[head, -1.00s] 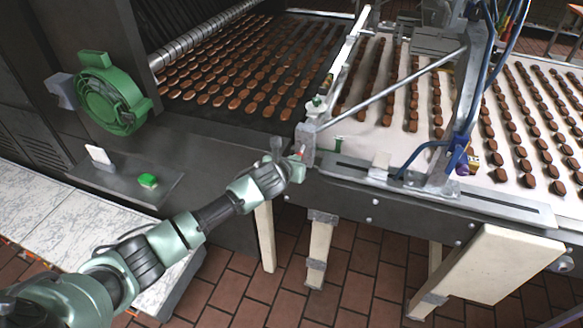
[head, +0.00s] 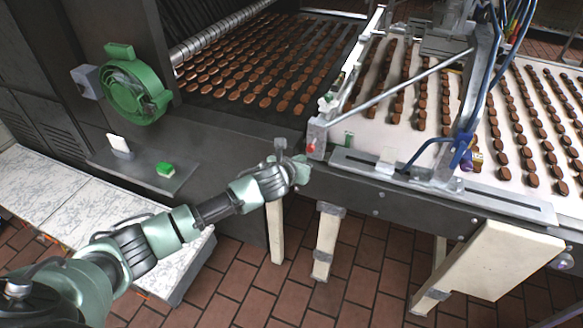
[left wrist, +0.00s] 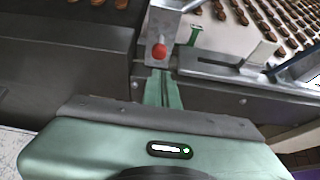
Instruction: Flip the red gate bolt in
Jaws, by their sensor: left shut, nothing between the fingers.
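The red bolt (head: 311,148) is a small red knob on the lower end of a grey metal bracket (head: 317,132) at the gate's near-left corner. In the left wrist view the red bolt (left wrist: 159,51) shows as a round red end on the bracket's near face. My left gripper (head: 303,168) is shut and empty, just below and slightly left of the knob in the head view. In the left wrist view its green fingers (left wrist: 162,88) point at the bracket from below, with a small apparent gap to the knob. My right gripper is out of view.
A long grey rod (head: 395,92) rises right from the bracket. A slotted metal rail (head: 450,190) runs along the conveyor edge to the right. Open floor lies below.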

